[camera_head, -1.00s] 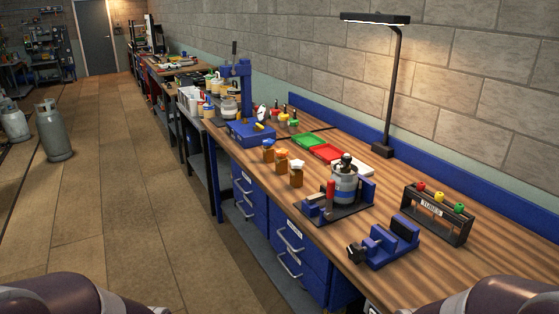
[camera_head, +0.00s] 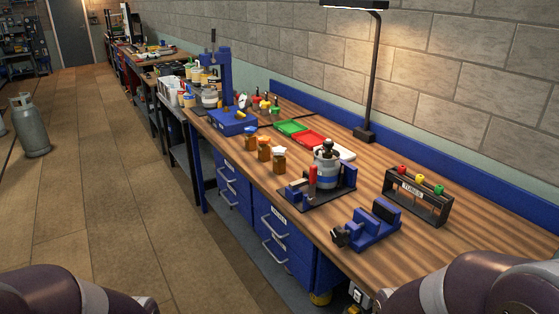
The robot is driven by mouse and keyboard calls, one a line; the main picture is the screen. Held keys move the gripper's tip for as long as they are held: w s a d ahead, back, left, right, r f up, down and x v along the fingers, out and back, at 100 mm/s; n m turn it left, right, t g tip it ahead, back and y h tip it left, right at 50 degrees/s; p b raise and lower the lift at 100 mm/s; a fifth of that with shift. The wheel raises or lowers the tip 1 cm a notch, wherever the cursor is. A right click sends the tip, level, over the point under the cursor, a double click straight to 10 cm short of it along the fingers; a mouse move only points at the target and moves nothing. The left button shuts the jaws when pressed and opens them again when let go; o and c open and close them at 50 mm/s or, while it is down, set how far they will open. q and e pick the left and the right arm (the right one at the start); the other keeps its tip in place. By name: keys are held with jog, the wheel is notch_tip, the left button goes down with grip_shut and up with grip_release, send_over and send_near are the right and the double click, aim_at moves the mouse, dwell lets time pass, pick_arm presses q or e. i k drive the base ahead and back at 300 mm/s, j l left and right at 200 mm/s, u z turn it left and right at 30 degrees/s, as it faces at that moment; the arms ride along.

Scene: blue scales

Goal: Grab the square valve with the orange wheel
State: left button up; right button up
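I cannot clearly pick out a square valve with an orange wheel. A cluster of small parts with red, yellow and green tops (camera_head: 263,104) stands far back on the workbench (camera_head: 420,247), beside the blue press (camera_head: 224,75); it is too small to tell their shapes. Only dark links of my two arms show at the bottom left and bottom right corners. Both grippers are out of view.
A clamp device with a grey canister (camera_head: 326,174), a blue vise (camera_head: 372,227) and a black rack with coloured tops (camera_head: 418,196) stand on the bench. Green (camera_head: 290,127) and red (camera_head: 311,138) trays lie behind. A lamp post (camera_head: 373,80) stands at the back.

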aim_at(264, 151)
jog(key=i+z, duration=0.15)
jog(key=z, duration=0.85)
jog(key=i+j+z, duration=0.3)
jog(key=j, duration=0.3)
jog(key=i+j+z, duration=0.1)
jog(key=i+j, duration=0.15)
jog(key=i+j+z, duration=0.15)
jog(key=j, duration=0.3)
jog(key=i+j+z, duration=0.15)
jog(key=j, duration=0.25)
jog(key=j+z, duration=0.15)
jog(key=j, duration=0.2)
jog(key=i+j, duration=0.1)
jog(key=j, duration=0.25)
jog(key=i+j, duration=0.15)
jog(key=j, duration=0.2)
jog(key=i+j, duration=0.1)
jog(key=j, duration=0.25)
